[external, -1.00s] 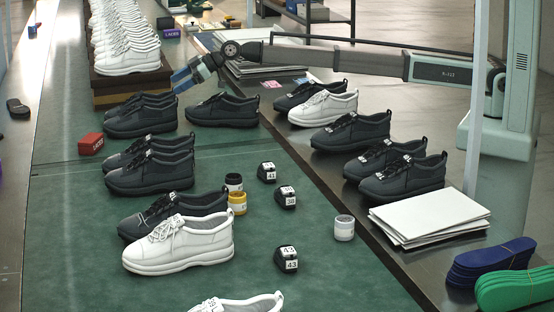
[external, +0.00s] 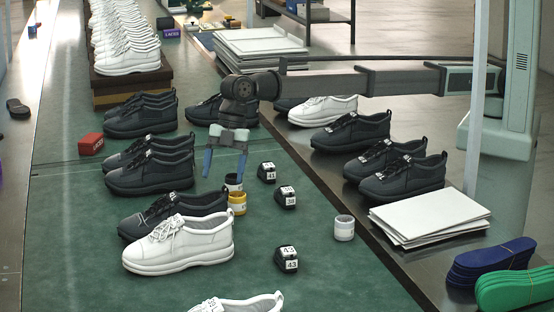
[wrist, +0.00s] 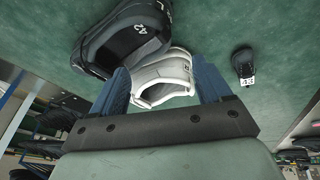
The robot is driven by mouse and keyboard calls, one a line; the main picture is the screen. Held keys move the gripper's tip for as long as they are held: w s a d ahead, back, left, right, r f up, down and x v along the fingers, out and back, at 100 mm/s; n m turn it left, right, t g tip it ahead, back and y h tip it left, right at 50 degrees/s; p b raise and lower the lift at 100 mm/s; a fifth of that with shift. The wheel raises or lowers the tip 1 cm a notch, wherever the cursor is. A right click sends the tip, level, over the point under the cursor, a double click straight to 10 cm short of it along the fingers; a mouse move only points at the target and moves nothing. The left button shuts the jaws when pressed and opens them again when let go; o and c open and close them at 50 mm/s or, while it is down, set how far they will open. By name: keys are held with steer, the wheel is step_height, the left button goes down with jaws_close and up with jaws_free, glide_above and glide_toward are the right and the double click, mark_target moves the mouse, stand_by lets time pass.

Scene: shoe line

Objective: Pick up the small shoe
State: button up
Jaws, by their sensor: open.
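Several shoes stand on the green mat, and I cannot tell which one is meant as the small shoe. A white laced shoe (external: 180,245) stands at the front left of the mat, close against a dark shoe (external: 165,212). My gripper (external: 225,172) points down above the mat, behind these two and near the small pots. It is open, with nothing held. In the wrist view the white shoe (wrist: 163,82) appears between my blue fingers, partly hidden by them. The dark shoe (wrist: 125,38), marked 42, lies beyond the left finger.
More dark shoes (external: 150,172) line the left, and others (external: 405,180) the right bench. The front right of the mat is clear.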

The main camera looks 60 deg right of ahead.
mark_target(286, 245)
steer(key=s+a+n+g+h, duration=0.15)
steer(key=s+a, duration=0.25)
steer(key=s, duration=0.6)
steer(key=s+a+n+h, duration=0.1)
steer(key=s+a+n, duration=0.15)
steer(key=s, duration=0.75)
steer(key=f, duration=0.2)
steer(key=a+f, duration=0.1)
steer(key=f, duration=0.2)
steer(key=s+f, duration=0.1)
steer(key=f, duration=0.2)
steer(key=shift+a, duration=0.2)
steer(key=shift+s+f, duration=0.15)
steer(key=shift+f, duration=2.5)
steer(key=shift+c, duration=0.4)
steer(key=c, duration=1)
steer(key=shift+r, duration=0.15)
